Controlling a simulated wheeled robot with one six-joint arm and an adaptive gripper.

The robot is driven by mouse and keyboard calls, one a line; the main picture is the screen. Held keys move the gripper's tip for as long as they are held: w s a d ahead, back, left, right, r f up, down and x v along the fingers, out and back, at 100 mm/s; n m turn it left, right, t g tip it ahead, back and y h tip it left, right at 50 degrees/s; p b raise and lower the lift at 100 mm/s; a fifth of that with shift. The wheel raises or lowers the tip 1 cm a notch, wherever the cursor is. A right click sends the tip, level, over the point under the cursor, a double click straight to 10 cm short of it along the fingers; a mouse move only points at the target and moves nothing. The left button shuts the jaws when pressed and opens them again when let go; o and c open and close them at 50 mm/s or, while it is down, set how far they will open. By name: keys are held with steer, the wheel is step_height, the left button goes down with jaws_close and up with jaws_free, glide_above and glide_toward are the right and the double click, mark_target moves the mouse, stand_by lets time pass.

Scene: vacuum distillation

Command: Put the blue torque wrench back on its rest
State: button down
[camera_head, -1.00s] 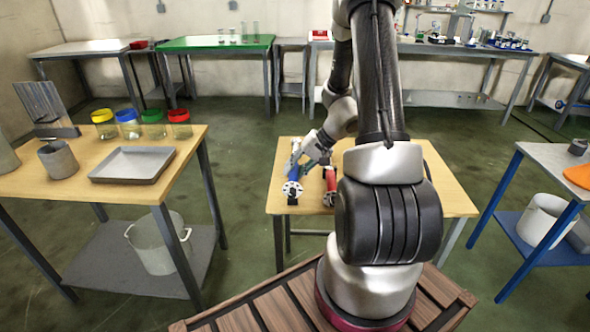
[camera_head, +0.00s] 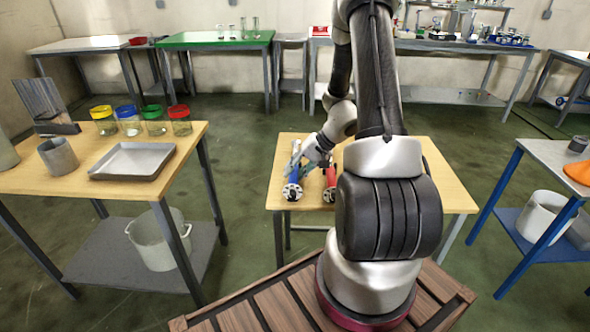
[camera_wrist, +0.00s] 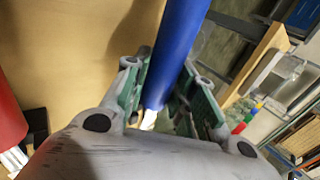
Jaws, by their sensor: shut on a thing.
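The blue torque wrench (camera_head: 295,175) lies lengthwise near the left edge of the small wooden table (camera_head: 440,183), its round silver head toward the near edge. My gripper (camera_head: 302,158) is shut on its handle. In the wrist view, the green-lined fingers (camera_wrist: 165,78) stand on both sides of the blue handle (camera_wrist: 177,55). The wrench's head is at about the height of the red wrench's head beside it. Its black rest is hidden under the wrench, so I cannot tell whether they touch.
A red torque wrench (camera_head: 330,180) lies just right of the blue one; it shows at the left of the wrist view (camera_wrist: 8,120). The table's right part is bare. A table with jars and a grey tray (camera_head: 133,161) stands left, a blue-framed table (camera_head: 550,165) right.

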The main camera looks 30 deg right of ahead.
steer(key=shift+f, duration=0.35)
steer(key=c, duration=1.1)
jaws_free()
steer(key=v, duration=1.2)
steer(key=s+a+r+g+h, duration=0.1)
steer(key=s+r+g, duration=0.1)
steer(key=s, duration=0.4)
steer(key=s+a+r+g, duration=0.2)
steer(key=s+r, duration=0.1)
steer(key=s, duration=0.2)
steer(key=s+a+r+n+t+h, duration=0.2)
steer(key=s+a+r+n, duration=0.1)
steer(key=r, duration=0.5)
steer(key=s+a+r+n+t+h, duration=0.2)
steer(key=s+a+r+n+h, duration=0.1)
steer(key=r, duration=0.6)
steer(key=shift+s+a+r+n, duration=0.2)
steer(key=shift+s+a+n, duration=0.3)
steer(key=shift+s+a, duration=0.6)
